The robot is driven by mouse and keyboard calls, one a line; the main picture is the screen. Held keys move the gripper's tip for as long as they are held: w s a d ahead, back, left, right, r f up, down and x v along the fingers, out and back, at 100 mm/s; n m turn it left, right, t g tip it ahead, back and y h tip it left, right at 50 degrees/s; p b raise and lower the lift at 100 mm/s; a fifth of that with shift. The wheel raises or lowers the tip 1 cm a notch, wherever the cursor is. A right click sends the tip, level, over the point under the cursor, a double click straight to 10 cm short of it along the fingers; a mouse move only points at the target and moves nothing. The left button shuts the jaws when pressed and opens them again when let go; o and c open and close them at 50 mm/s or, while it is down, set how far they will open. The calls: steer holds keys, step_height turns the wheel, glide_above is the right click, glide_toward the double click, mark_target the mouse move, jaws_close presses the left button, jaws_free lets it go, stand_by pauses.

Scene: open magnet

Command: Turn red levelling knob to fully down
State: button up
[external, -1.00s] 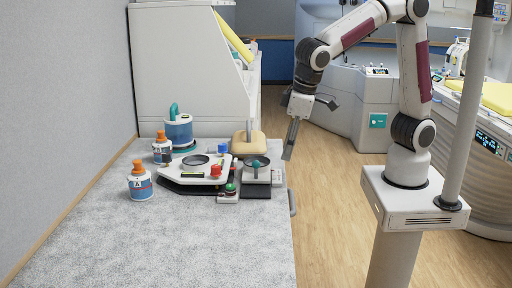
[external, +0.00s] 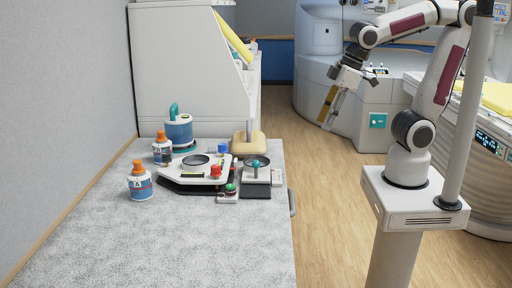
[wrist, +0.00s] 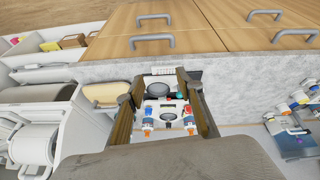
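The red levelling knob (external: 215,171) stands at the front right of a white instrument platform (external: 180,178) with a dark round plate, on the speckled grey bench. A blue knob (external: 222,148) is at its back right. My gripper (external: 328,120) is up and well to the right of the bench, above the wood floor, far from the red knob and touching nothing. In the wrist view my gripper (wrist: 154,87) has its two fingers apart and empty.
Two orange-capped bottles (external: 140,184) (external: 162,150) and a blue-white container (external: 179,130) stand left of and behind the platform. The bench's front is clear.

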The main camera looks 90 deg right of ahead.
steer(key=w+d+r+n+t+h, duration=0.3)
steer(key=w+d+r+n+t, duration=0.3)
steer(key=w+d, duration=0.4)
steer(key=w+a+r+n+t+y, duration=0.1)
steer(key=w+r+n+t+y, duration=0.1)
steer(key=w+n, duration=0.65)
steer(key=w+r+n+t+y, duration=0.1)
steer(key=w+r+n, duration=0.2)
steer(key=w+n, duration=0.5)
steer(key=w+a+f+n+y, duration=0.3)
steer(key=w+a+n, duration=0.1)
steer(key=w+n, duration=0.25)
steer(key=n+g+y, duration=0.7)
steer(key=n+y, duration=0.2)
steer(key=n, duration=0.9)
glide_toward(216, 166)
steer(key=shift+w+a+f, duration=0.15)
steer(key=shift+w+a, duration=0.25)
steer(key=shift+w, duration=0.15)
steer(key=shift+w+a+f, duration=0.2)
steer(key=shift+w+a, duration=0.15)
steer(key=shift+w, duration=0.2)
steer(key=shift+s+a+f+n+g+y, duration=0.1)
steer(key=shift+s+f+n+g+y, duration=0.2)
steer(key=shift+n+g+y, duration=0.1)
steer(key=shift+x, duration=3.9)
